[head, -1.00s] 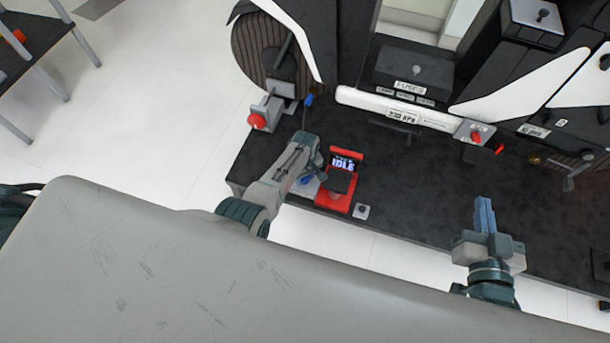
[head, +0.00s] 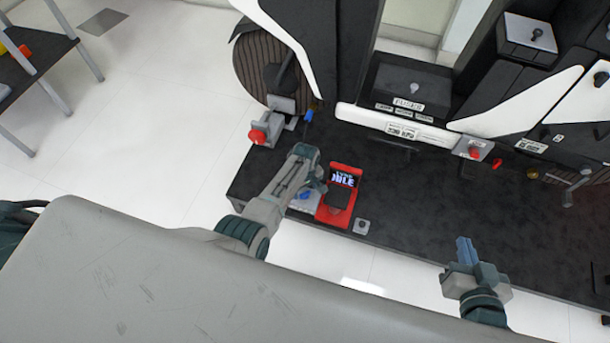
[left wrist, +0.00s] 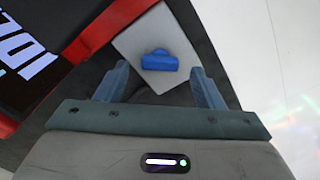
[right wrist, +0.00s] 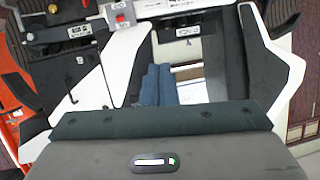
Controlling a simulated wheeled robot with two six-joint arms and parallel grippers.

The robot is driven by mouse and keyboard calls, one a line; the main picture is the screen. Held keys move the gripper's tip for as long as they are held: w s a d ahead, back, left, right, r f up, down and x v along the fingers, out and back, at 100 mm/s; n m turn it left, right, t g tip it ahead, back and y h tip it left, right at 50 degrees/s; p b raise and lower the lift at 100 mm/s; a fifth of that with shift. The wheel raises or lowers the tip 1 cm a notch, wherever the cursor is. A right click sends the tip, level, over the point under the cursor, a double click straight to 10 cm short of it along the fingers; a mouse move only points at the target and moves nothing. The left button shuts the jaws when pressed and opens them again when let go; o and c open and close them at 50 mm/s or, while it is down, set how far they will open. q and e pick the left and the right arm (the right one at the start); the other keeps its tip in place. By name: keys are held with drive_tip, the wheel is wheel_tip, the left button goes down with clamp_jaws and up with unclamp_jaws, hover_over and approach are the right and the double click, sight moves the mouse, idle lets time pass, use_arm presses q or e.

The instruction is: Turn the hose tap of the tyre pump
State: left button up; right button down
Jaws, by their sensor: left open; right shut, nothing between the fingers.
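The red tyre pump (head: 336,212) stands on the dark surface, its screen reading something like IDLE. Beside it is a light grey block (left wrist: 135,45) with the blue hose tap (left wrist: 160,59) on it. In the head view the tap (head: 306,196) is small, beside my left gripper (head: 314,190). In the left wrist view my left gripper (left wrist: 158,74) is open, with one finger to each side just short of the tap, and nothing is held. My right gripper (head: 466,246) is shut and empty near the front edge of the surface, away from the pump.
A small grey box with a black button (head: 361,227) sits right of the pump. A grey fixture with a red knob (head: 257,136) is at the surface's left end. A fuse box (head: 411,85) stands behind. The dark surface right of the pump is mostly clear.

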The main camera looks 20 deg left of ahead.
sight(305, 193)
use_arm(q)
wheel_tip(305, 193, up, 4)
drive_tip(key=shift+r+p, duration=0.2)
drive_tip(key=shift+p, duration=0.75)
wheel_tip(305, 193, up, 4)
drive_tip(key=shift+r+p, duration=0.25)
drive_tip(key=shift+p, duration=0.45)
use_arm(e)
drive_tip(key=s+f+g, duration=0.3)
drive_tip(key=s+g, duration=0.3)
drive_tip(key=shift+d+f+n, duration=0.15)
drive_tip(key=shift+f+n, duration=0.15)
drive_tip(key=shift+f, duration=0.05)
drive_tip(key=shift+w, duration=0.1)
